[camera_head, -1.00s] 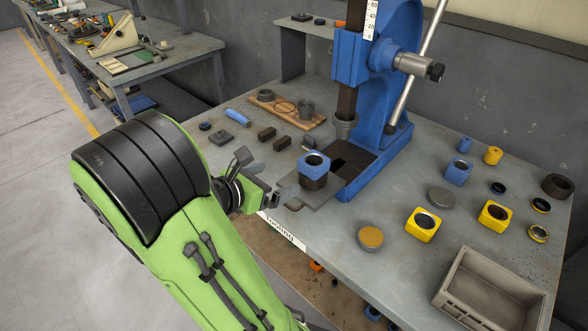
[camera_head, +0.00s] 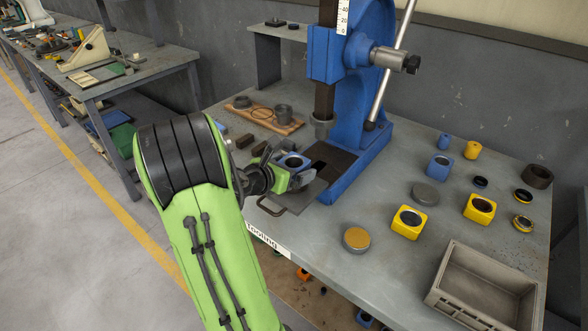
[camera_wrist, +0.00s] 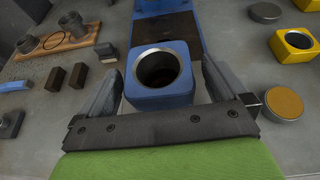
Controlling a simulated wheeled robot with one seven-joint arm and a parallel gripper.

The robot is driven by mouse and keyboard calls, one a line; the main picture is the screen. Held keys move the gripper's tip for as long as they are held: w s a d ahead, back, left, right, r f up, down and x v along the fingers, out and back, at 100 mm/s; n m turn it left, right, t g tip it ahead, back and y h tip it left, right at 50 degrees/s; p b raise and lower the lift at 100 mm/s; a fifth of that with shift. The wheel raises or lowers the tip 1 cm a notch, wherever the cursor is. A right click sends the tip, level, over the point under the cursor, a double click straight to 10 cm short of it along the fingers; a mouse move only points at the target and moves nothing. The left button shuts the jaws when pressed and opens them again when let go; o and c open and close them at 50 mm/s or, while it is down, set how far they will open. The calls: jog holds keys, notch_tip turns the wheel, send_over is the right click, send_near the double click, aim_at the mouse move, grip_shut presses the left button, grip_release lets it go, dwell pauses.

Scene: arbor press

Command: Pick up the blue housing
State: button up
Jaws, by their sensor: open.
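A blue housing (camera_head: 293,162) with a dark round bore stands by the press, in front of its base, above a grey plate with a handle (camera_head: 290,199). In the wrist view the blue housing (camera_wrist: 160,96) lies between the two fingers of my gripper (camera_wrist: 162,72). The fingers are open on either side of it, with a visible gap at least on the right. In the head view my gripper (camera_head: 288,177) covers the housing's lower part. A second blue housing (camera_head: 439,167) stands further right on the bench.
The blue arbor press (camera_head: 358,165) rises just behind, its ram (camera_head: 323,125) close above and right of the housing. Yellow housings (camera_head: 408,222), a gold-topped disc (camera_head: 356,239) and a grey bin (camera_head: 484,290) stand right. A wooden board (camera_head: 262,118) with grey parts lies behind left.

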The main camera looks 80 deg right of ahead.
jog(key=shift+a, duration=0.1)
jog(key=shift+c, duration=0.5)
jog(key=shift+r, duration=0.15)
jog(key=c, duration=1.1)
